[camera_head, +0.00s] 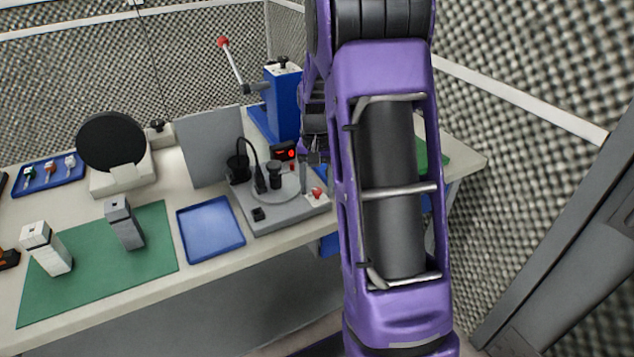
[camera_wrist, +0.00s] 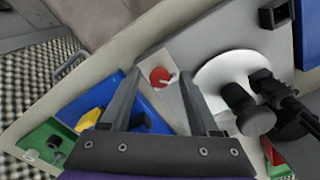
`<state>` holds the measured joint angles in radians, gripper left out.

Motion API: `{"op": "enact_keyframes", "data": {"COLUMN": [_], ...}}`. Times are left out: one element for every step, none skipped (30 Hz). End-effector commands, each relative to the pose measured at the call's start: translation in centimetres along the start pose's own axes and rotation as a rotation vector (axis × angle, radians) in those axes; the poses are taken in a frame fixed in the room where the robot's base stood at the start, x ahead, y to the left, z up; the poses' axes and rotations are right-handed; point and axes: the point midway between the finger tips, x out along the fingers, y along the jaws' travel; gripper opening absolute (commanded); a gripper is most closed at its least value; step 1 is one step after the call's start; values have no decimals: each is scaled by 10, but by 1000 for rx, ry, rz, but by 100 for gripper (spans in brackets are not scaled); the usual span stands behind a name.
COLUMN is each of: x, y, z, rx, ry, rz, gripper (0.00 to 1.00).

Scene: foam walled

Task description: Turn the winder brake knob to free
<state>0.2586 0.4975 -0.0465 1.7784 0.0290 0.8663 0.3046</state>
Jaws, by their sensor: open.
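The winder (camera_head: 280,217) is a grey base with a round plate and black posts, at the middle of the bench. Its red knob (camera_head: 318,193) sits at the front right corner of the base. In the wrist view the red knob (camera_wrist: 159,76) is round with a pale pointer and appears between my finger tips. My gripper (camera_wrist: 158,65) is open and empty, with one finger on each side of the knob in the picture. Contact with the knob cannot be told. In the head view my gripper (camera_head: 314,160) is small, just above the knob and partly hidden by my arm.
A blue press (camera_head: 283,100) with a red-tipped lever stands behind the winder. A blue tray (camera_head: 211,230) and a green mat (camera_head: 85,285) with two blocks lie left.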

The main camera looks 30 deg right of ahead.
Motion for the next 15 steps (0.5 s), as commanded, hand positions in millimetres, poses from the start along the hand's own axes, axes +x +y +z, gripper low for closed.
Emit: {"op": "enact_keyframes", "data": {"x": [-1, -3, -6, -10, -14, -20, -26, -32, -41, -48, -56, -66, -74, -81, -91], "y": [0, 0, 0, 0, 0, 0, 0, 0, 0, 0, -1, -1, -1, -1, -1], "z": [0, 0, -1, -1, -1, -1, -1, -1, -1, -1, -1, -1, -1, -1, -1], "rx": [0, 0, 0, 0, 0, 0, 0, 0, 0, 0, 0, 0, -1, -1, -1], "ry": [1, 1, 2, 3, 3, 4, 5, 4, 6, 5, 6, 6, 6, 5, 5], "rz": [0, 0, -1, -1, -1, -1, -1, -1, -2, -2, -2, -2, -2, -2, -2], "gripper": [62, 62, 62, 62, 62, 62, 62, 62, 62, 62, 62, 62, 62, 62, 62]}}
